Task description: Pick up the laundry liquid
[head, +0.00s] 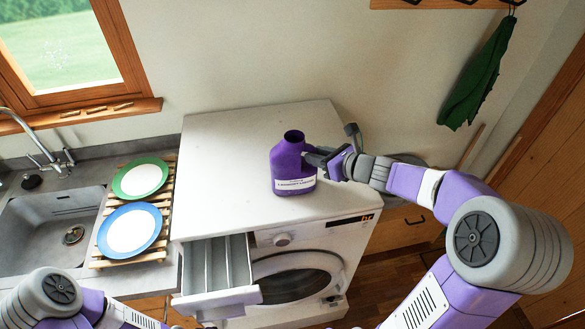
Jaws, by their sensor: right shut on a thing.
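The laundry liquid (292,166) is a purple bottle with a white label and a dark open neck. It is upright at the top of the white washing machine (235,150), near its front edge; I cannot tell whether its base touches the surface. My right gripper (318,160) comes from the right and is shut on the bottle's right side at its upper part. My left arm shows at the lower left corner, but its gripper fingers are not visible.
The washing machine's detergent drawer (216,280) is pulled open at the front left. A blue-rimmed plate (130,230) and a green-rimmed plate (140,178) lie on a wooden rack left of the machine, beside the sink (40,225). The machine's back top is clear.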

